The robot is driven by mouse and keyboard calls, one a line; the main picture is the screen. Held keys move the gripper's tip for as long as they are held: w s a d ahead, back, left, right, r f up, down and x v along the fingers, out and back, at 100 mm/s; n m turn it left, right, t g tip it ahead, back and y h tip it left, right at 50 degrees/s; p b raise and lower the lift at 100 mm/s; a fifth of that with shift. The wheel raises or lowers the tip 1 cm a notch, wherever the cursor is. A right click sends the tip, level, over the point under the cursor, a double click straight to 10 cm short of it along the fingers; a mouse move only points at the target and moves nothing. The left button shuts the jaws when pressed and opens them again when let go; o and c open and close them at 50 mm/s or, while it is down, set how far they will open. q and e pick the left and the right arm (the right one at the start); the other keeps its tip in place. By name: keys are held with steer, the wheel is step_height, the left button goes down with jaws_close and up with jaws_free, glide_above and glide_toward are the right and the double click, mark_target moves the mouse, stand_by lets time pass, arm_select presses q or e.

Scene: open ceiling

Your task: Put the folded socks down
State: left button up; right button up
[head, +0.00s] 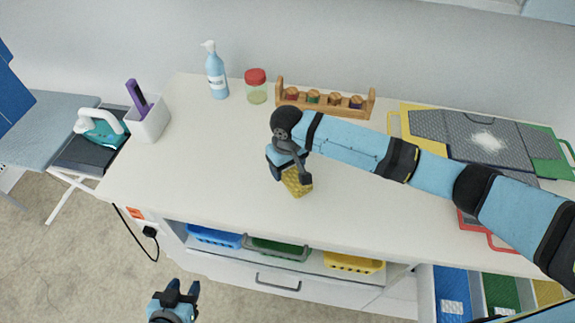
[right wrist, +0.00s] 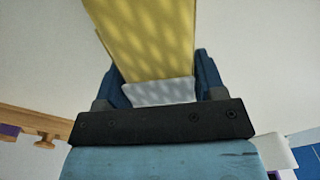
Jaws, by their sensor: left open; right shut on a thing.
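The folded socks (head: 298,183) are a yellow patterned bundle at the middle of the white table (head: 200,165). My right gripper (head: 290,168) points down and is shut on them. In the right wrist view the yellow socks (right wrist: 150,40) sit between the two dark blue fingers of the gripper (right wrist: 160,82). I cannot tell whether the socks touch the table top. My left gripper (head: 180,293) is open and empty, low over the floor in front of the table.
A white holder (head: 148,120) is at the left end. Folding boards (head: 470,140) lie at the right. The table's left and front middle are clear.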

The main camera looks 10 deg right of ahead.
steer(key=o, duration=0.9)
steer(key=shift+f, duration=0.1)
step_height(320, 180, up, 12)
steer(key=shift+r+b, duration=0.2)
steer(key=shift+b, duration=0.15)
